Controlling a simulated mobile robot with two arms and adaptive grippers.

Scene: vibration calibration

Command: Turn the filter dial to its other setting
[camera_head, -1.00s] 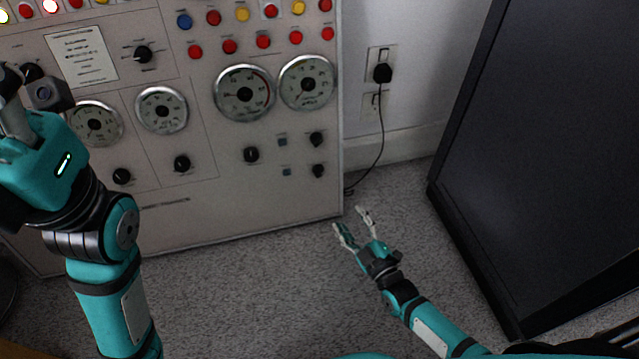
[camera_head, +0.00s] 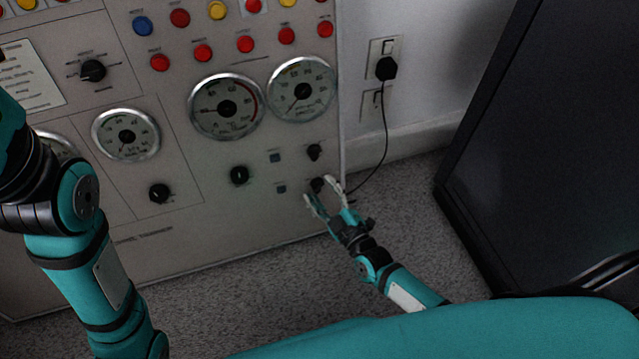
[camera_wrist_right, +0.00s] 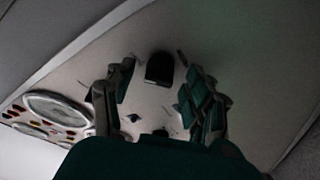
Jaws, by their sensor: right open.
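A small black dial (camera_head: 317,185) sits low at the right edge of the grey control panel. Its label is too small to read, so I cannot confirm it is the filter dial. My right gripper (camera_head: 319,190) is open, with its two fingers around this dial in the head view. In the right wrist view, the dark dial (camera_wrist_right: 159,68) shows between the spread fingers (camera_wrist_right: 155,85), with a gap on both sides. A similar black knob (camera_head: 314,152) is just above it. My left gripper is outside the head view; only its arm shows at the left.
The panel also carries a black knob (camera_head: 239,175), round gauges (camera_head: 227,107) and red buttons (camera_head: 245,44). A black plug (camera_head: 386,68) with a hanging cable is on the wall to the right. A large dark cabinet (camera_head: 545,130) stands farther right. Carpet (camera_head: 405,215) lies between.

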